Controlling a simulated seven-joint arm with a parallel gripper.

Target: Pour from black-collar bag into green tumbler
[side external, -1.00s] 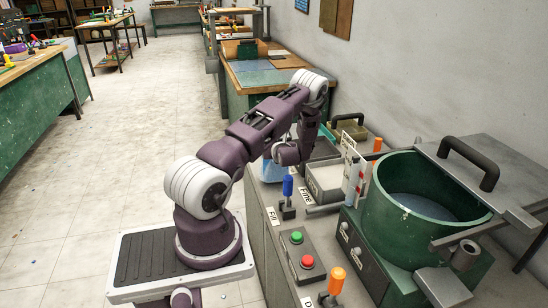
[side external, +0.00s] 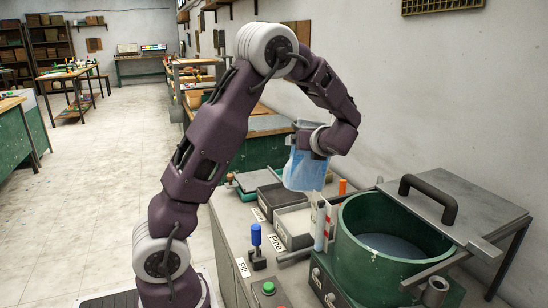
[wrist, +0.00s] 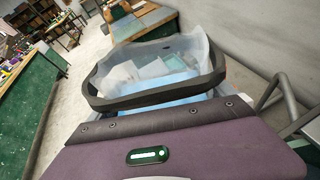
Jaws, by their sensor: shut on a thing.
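The bag (side external: 305,172) is pale blue and translucent. Its black collar (wrist: 150,98) rings the open mouth in the wrist view, with pale flat pieces inside. My gripper (side external: 310,141) is shut on the bag near its top and holds it in the air, roughly upright; the fingers are mostly hidden. The green tumbler (side external: 352,262) is a wide open drum at the lower right, with a grey-blue surface inside. The bag hangs apart from it, above the bins to its left and farther back.
A grey lid plate with a black handle (side external: 428,197) sits beside the tumbler's right rim. A bin labelled Fine (side external: 277,242), a blue-topped lever (side external: 256,236) and a white upright piece with tubes (side external: 320,225) stand left of the tumbler. The wall is behind.

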